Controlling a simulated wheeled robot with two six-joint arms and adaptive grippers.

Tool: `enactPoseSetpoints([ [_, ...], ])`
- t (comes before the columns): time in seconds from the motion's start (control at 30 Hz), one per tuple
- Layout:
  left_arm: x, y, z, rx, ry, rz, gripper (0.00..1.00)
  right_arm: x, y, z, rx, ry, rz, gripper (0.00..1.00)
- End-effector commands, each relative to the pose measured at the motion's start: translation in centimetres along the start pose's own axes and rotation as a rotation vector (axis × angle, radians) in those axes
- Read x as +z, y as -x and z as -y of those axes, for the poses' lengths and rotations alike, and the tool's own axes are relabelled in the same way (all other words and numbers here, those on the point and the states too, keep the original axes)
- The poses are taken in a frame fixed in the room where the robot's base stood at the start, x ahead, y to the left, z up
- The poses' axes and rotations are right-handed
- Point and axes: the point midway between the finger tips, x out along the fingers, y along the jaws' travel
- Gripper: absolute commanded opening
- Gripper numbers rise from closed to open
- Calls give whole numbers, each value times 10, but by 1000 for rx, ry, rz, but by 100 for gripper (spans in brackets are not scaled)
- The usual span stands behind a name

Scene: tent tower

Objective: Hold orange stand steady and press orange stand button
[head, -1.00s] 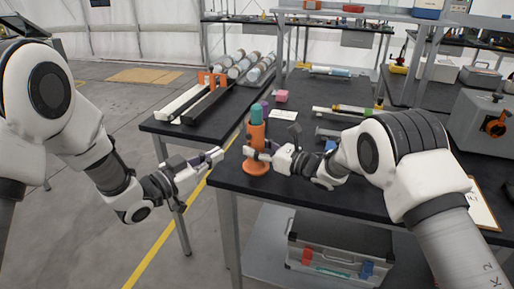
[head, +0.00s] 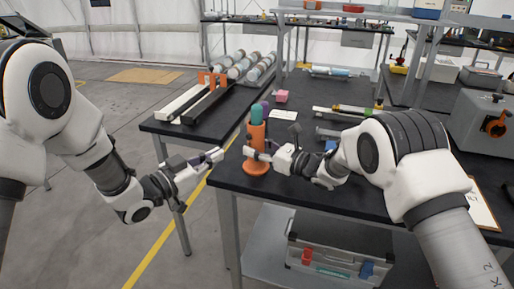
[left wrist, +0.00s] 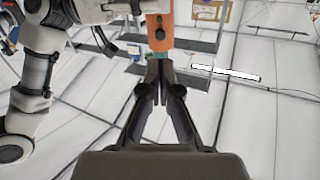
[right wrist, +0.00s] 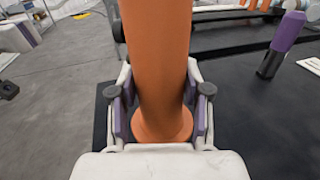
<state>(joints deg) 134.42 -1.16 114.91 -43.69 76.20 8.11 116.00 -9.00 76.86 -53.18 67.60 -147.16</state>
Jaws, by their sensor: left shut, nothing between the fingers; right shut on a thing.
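The orange stand (head: 256,163) is upright near the table's left front corner, with a teal top piece (head: 257,114). My right gripper (head: 254,155) is shut around its column above the round base. In the right wrist view the orange column (right wrist: 157,60) sits between the purple-padded fingers (right wrist: 158,115). My left gripper (head: 218,155) is shut and empty, just left of the stand and apart from it. In the left wrist view its fingertips (left wrist: 161,70) meet below the orange stand (left wrist: 159,17), where a dark round spot, perhaps the button (left wrist: 159,33), shows.
A purple piece (right wrist: 284,42) stands behind the orange stand. A dark side table (head: 205,125) holds rails and clear cylinders. The floor left of the table is clear.

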Motion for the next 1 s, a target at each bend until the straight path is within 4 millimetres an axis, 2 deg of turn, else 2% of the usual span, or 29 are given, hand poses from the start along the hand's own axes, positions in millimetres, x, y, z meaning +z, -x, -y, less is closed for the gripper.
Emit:
enactPoseSetpoints([
  [0.27,0,0,0,1,-15,-1,0,0,0,0,0,0,0,3],
  [0.33,-2,-1,-8,42,-66,-6,0,0,0,0,0,0,0,3],
  [0.47,-20,-13,-28,231,-265,-70,0,0,0,0,0,0,0,3],
  [0.6,-35,-15,-39,503,-576,-179,0,0,0,0,0,0,0,3],
  [0.7,-31,-7,-31,675,-788,-233,0,0,0,0,0,0,0,3],
  [0.8,-19,5,-11,796,-940,-246,0,0,0,0,0,0,0,3],
  [0.9,-10,10,7,809,-974,-239,0,0,0,0,0,0,0,3],
  [1.0,-2,12,8,802,-953,-234,0,0,0,0,0,0,0,3],
])
